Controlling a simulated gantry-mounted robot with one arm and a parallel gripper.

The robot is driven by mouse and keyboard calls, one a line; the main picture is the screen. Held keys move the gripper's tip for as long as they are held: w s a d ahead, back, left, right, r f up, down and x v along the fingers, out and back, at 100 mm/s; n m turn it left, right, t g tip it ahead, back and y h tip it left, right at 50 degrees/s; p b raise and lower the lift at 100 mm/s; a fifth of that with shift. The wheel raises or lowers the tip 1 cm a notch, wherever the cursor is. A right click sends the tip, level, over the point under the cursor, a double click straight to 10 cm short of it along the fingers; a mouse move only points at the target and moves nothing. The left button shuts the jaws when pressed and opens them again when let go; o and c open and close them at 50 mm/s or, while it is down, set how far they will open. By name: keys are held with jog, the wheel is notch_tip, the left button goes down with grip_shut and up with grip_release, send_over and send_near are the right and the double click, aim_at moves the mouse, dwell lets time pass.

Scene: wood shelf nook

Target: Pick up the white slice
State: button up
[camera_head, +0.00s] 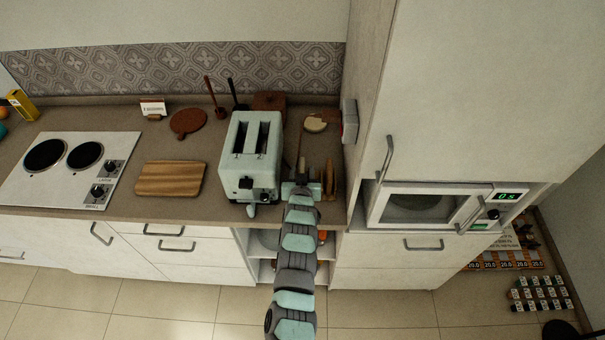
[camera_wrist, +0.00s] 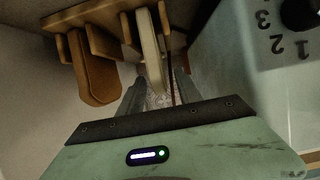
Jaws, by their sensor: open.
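The white slice (camera_wrist: 149,50) stands on edge in a wooden rack (camera_wrist: 113,27), seen in the wrist view. My gripper (camera_wrist: 157,95) is open, with one dark finger on each side of the slice's near end. I cannot tell whether either finger touches it. A brown slice (camera_wrist: 96,72) stands in the rack to the left of the white one. The white slice is not clearly visible there.
The pale green toaster, with a numbered dial (camera_wrist: 297,14), stands close on the right in the wrist view. A tall cabinet with a microwave (camera_head: 425,205) bounds the counter's right side. A wooden board (camera_head: 170,178) and cooktop (camera_head: 70,165) lie to the left.

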jog(key=shift+w+f, duration=0.35)
jog(key=shift+w, duration=0.1)
jog(key=shift+w+f, duration=0.15)
jog(key=shift+w, duration=0.4)
jog(key=shift+c, duration=0.2)
grip_shut()
